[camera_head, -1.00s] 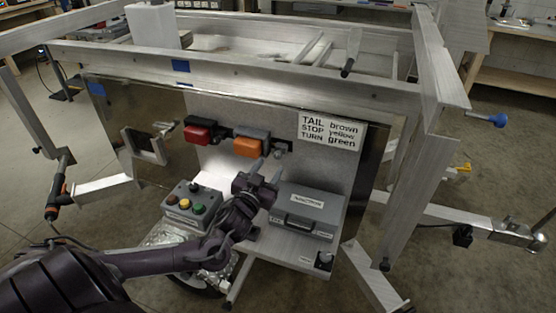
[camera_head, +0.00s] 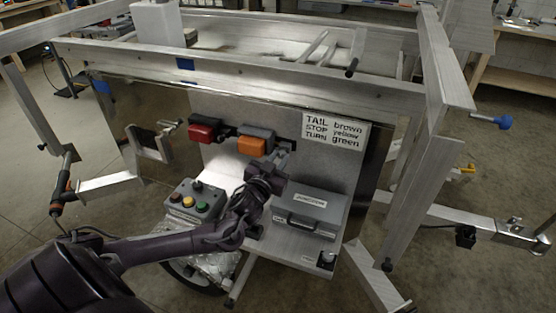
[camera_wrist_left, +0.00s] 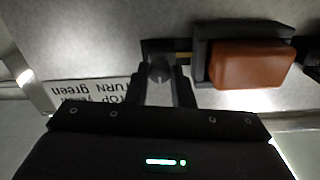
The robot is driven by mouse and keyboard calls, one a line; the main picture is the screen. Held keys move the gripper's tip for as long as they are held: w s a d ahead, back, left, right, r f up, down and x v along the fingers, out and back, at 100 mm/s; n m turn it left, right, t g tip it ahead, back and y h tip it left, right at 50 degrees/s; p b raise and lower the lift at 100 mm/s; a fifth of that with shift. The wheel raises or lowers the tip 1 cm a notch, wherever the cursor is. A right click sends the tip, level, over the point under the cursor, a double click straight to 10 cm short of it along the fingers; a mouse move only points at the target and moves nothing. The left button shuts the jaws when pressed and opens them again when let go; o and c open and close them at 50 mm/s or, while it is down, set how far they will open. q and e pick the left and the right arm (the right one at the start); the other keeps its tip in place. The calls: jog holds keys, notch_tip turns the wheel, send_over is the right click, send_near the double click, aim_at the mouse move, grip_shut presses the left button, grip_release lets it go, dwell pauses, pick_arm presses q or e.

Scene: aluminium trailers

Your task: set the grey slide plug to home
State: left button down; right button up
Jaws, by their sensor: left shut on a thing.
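The grey slide plug (camera_wrist_left: 159,70) sits on a dark rail beside the orange lamp (camera_head: 252,146), on the upright panel. My left gripper (camera_head: 283,157) reaches up to it from below, and in the wrist view its two fingers (camera_wrist_left: 160,86) are on either side of the plug, shut on it. In the head view the gripper mostly hides the plug. The orange lamp in its dark housing also shows right of the plug in the wrist view (camera_wrist_left: 252,63). My right gripper is not in view.
A red lamp (camera_head: 203,130) is left of the orange one. A label sign (camera_head: 334,132) is right of the plug. A grey button box (camera_head: 194,200) and a grey case (camera_head: 306,213) stand below. Aluminium rails (camera_head: 240,74) run above the panel.

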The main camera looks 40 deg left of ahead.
pick_arm(q)
jog(key=shift+a, duration=0.1)
jog(key=shift+s+a+p, duration=0.25)
jog(key=shift+a+p, duration=0.25)
jog(key=shift+a, duration=0.6)
jog(key=c, duration=1.3)
grip_release()
jog(key=shift+a, duration=0.15)
jog(key=shift+o, duration=0.2)
